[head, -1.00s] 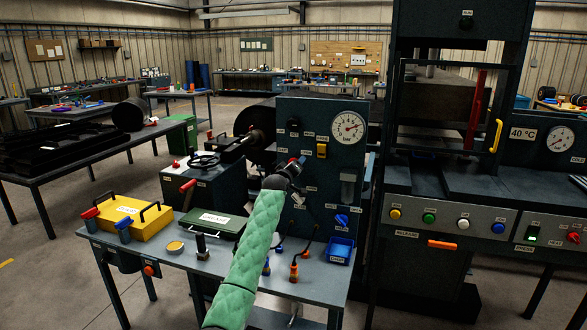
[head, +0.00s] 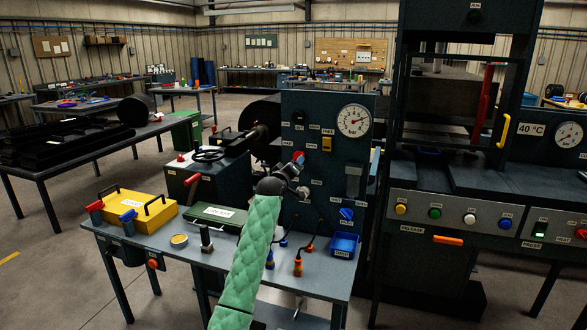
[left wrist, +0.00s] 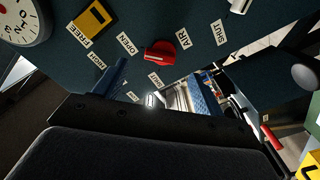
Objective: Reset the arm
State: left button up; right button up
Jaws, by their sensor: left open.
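My left arm, in a green quilted sleeve, comes up from the bottom of the head view. Its gripper (head: 300,184) is in front of the dark upright panel (head: 328,100), small and partly hidden by the wrist. The gripper is open and holds nothing that I can see. A red knob (head: 299,157) on the panel is just above the gripper; it also shows in the left wrist view (left wrist: 160,54), among labels AIR, OPEN and SHUT, apart from the dark gripper body. My right gripper is not in view.
The panel has a gauge (head: 353,121), a yellow switch (head: 327,144) and a blue knob (head: 346,214). A yellow box (head: 138,211), a green case (head: 215,216) and a blue tray (head: 344,244) are on the bench. The press (head: 448,212) stands at right.

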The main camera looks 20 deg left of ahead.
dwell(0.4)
pick_arm(q)
jog(key=s+d+m+g, duration=0.3)
jog(key=s+m, duration=0.1)
jog(key=s, duration=0.4)
jog(key=s+d+m+g, duration=0.2)
jog(key=s+d+m, duration=0.15)
jog(key=s, duration=0.35)
jog(key=s+d+f+m+g, duration=0.1)
jog(key=s+d+f+g, duration=0.2)
jog(key=s+f, duration=1)
jog(key=s+d+f+m+g, duration=0.1)
jog(key=s+d+f+g, duration=0.3)
jog(key=s+f, duration=0.9)
jog(key=s+d+f+m+g+h, duration=0.1)
jog(key=s+d+f+g, duration=0.2)
jog(key=s+f, duration=1.1)
jog(key=s, duration=1.8)
jog(key=shift+s+d+g, duration=0.2)
jog(key=shift+d+g, duration=0.2)
jog(key=shift+f, duration=0.1)
